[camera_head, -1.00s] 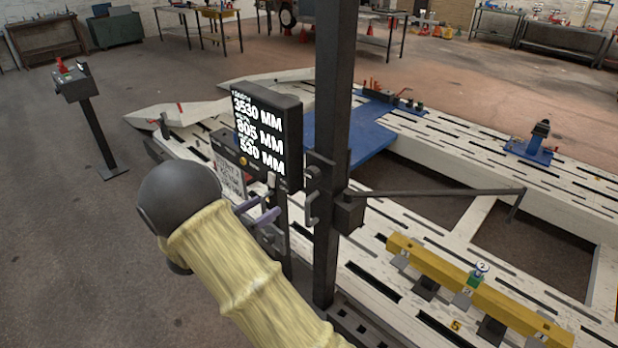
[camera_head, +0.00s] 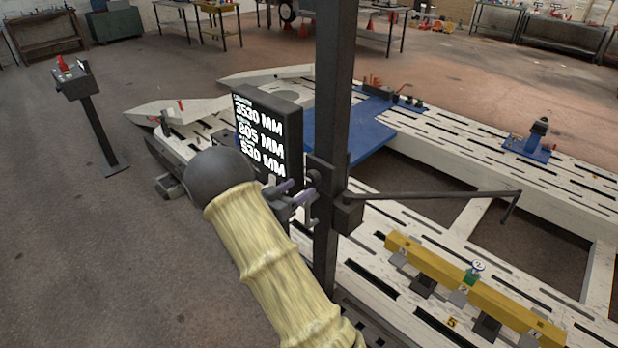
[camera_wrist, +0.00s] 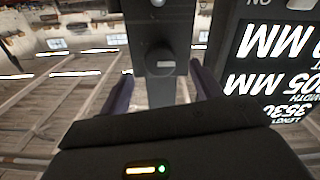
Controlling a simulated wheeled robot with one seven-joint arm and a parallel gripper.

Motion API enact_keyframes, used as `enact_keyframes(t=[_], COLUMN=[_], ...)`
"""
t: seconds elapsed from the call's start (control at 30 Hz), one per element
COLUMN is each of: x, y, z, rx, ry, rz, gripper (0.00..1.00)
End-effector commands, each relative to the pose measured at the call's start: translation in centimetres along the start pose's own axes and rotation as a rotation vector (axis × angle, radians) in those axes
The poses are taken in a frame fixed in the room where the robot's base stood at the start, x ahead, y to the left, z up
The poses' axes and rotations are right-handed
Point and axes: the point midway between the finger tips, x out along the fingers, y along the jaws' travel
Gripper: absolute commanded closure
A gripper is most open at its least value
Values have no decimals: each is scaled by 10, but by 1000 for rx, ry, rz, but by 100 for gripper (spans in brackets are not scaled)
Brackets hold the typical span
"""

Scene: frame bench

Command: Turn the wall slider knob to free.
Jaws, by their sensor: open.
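The wall slider is a dark bracket on the upright black post (camera_head: 331,235). Its knob (camera_head: 314,177) is small, round and dark in the head view, partly crowded by my fingers. In the wrist view the knob (camera_wrist: 160,62) faces me with a pale mark on its face. My gripper (camera_head: 293,191) is open just in front of the slider, with its purple fingers apart. In the wrist view my gripper (camera_wrist: 161,75) has one finger to each side of the knob, with visible gaps. I cannot read any lock or free marking.
A black display (camera_head: 268,135) with white millimetre readings stands close to the left of the post. A dark horizontal arm (camera_head: 435,196) extends right from the slider. The white slotted bench (camera_head: 450,130) and a yellow beam (camera_head: 500,305) lie beyond and to the right.

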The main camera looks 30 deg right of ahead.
Motion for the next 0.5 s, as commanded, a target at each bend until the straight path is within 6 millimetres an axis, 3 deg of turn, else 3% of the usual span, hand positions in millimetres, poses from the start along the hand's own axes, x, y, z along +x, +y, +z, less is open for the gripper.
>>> enact_keyframes(t=[0.2,0.5], x=[38,53], y=[1,0], z=[-2,0], rx=[0,0], ry=[0,0], rz=[3,0], gripper=[35,35])
